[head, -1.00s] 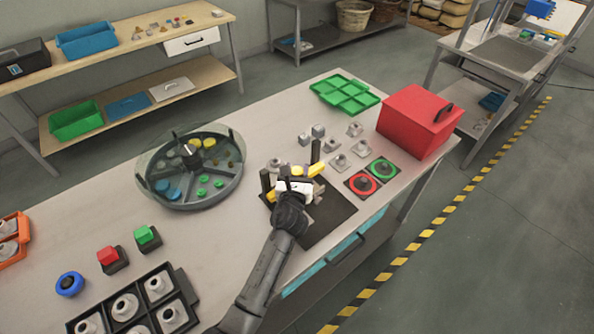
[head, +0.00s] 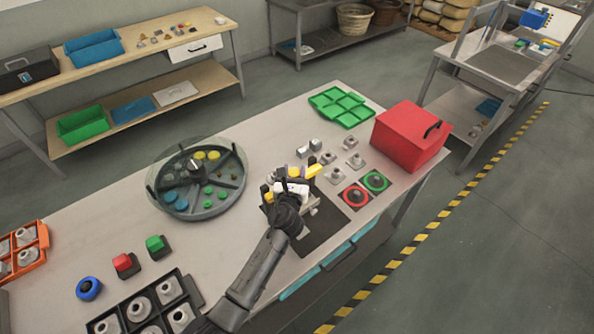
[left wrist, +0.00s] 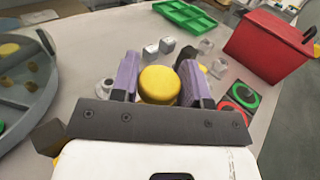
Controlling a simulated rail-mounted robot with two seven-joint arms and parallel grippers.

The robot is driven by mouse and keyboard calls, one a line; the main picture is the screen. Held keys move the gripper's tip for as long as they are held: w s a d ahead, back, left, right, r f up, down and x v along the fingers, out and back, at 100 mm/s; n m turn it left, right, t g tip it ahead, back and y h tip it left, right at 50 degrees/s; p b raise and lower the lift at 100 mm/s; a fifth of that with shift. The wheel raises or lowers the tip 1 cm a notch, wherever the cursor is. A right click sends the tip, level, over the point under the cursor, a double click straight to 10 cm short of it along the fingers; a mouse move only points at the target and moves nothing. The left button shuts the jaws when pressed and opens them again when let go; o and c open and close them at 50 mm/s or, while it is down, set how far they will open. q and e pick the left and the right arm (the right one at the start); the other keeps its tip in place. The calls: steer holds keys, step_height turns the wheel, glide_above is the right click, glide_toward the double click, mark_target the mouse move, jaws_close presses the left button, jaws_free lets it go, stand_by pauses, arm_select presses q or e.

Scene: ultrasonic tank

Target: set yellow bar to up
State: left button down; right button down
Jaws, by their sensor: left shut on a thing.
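The yellow bar (head: 313,170) is at the dark mat near the table's front edge, in the head view. My left gripper (head: 296,174) is over its middle and hides part of it. In the left wrist view, the rounded yellow end of the bar (left wrist: 159,84) lies between the two purple fingers of my left gripper (left wrist: 160,72), which are shut on it. Dark posts stand beside the bar, partly hidden by the gripper. My right gripper is in neither view.
A round divided tank (head: 205,205) stands to the left. A red box (head: 405,145), a green tray (head: 341,106), small grey fittings and red and green ring buttons (head: 355,196) lie to the right. Red and green square buttons (head: 125,264) and a black tray are nearer.

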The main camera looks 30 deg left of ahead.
arm_select(q)
steer(key=shift+r, duration=0.45)
steer(key=c, duration=1.1)
jaws_free()
steer(key=o, duration=0.4)
steer(key=shift+f, duration=0.2)
steer(key=shift+s, duration=0.1)
steer(key=shift+s+d, duration=0.15)
steer(key=shift+s, duration=0.1)
steer(key=p+v, duration=0.1)
steer(key=v, duration=1.2)
steer(key=shift+s, duration=0.1)
